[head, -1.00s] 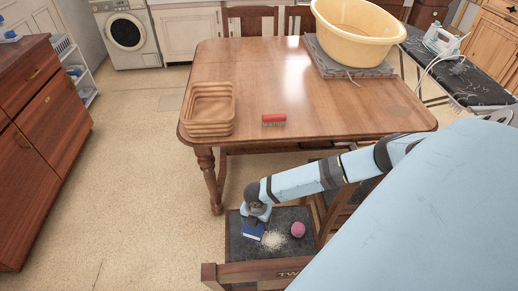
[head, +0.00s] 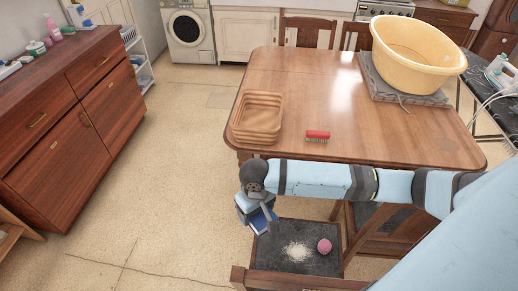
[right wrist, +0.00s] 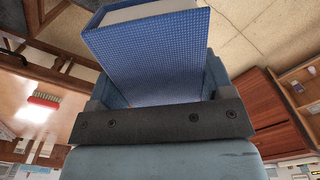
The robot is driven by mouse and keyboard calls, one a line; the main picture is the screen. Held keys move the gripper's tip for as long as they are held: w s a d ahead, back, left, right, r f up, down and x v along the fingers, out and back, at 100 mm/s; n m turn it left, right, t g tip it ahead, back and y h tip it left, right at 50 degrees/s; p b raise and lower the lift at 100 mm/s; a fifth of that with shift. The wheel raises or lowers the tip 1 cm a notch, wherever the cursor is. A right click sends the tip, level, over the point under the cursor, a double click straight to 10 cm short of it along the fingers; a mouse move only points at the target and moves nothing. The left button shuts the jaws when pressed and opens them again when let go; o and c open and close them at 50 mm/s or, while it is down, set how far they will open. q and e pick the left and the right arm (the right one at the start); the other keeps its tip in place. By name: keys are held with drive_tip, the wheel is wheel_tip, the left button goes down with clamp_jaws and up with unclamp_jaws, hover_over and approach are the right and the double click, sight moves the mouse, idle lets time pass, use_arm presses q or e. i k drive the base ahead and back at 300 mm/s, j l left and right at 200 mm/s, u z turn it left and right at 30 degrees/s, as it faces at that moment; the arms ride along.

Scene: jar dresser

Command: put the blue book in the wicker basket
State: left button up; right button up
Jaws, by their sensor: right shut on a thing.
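The blue book (head: 261,220) is in my right gripper (head: 256,208), held above the left edge of the dark chair seat. In the right wrist view the blue patterned book (right wrist: 152,55) stands out from between the jaws of my right gripper (right wrist: 158,90), with its pale page edges at the top. The wicker basket (head: 258,118), light brown and square, sits on the near left corner of the wooden table. The gripper is in front of and below the basket, apart from it. My left gripper is not in view.
The chair seat (head: 270,257) bears a pink ball (head: 324,246) and a pale crumb pile (head: 298,251). On the table (head: 340,75) are a red brush (head: 318,135) and a large yellow tub (head: 415,55). A dresser (head: 75,95) stands at left; the floor between is clear.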

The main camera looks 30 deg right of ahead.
sight(261, 117)
drive_tip(key=j+u, duration=0.25)
drive_tip(key=u, duration=0.2)
drive_tip(key=i+j, duration=0.1)
drive_tip(key=j, duration=0.2)
drive_tip(key=i+j+u, duration=0.1)
drive_tip(key=j, duration=0.2)
drive_tip(key=i+j, duration=0.15)
drive_tip(key=j, duration=0.15)
drive_tip(key=i+j+z, duration=0.3)
drive_tip(key=i+j, duration=0.4)
drive_tip(key=i+z, duration=0.45)
drive_tip(key=i+j+z, duration=0.25)
drive_tip(key=i+z, duration=0.2)
drive_tip(key=i+j+z, duration=0.15)
drive_tip(key=i+z, duration=0.3)
drive_tip(key=i, duration=0.95)
drive_tip(key=i+j+z, duration=0.1)
drive_tip(key=i+z, duration=0.35)
drive_tip(key=i+j+z, duration=0.4)
drive_tip(key=i, duration=0.15)
drive_tip(key=i+j+z, duration=0.15)
drive_tip(key=i+z, duration=0.3)
drive_tip(key=i+j+z, duration=0.2)
drive_tip(key=z, duration=0.25)
drive_tip(key=i+j+z, duration=0.35)
drive_tip(key=z, duration=0.15)
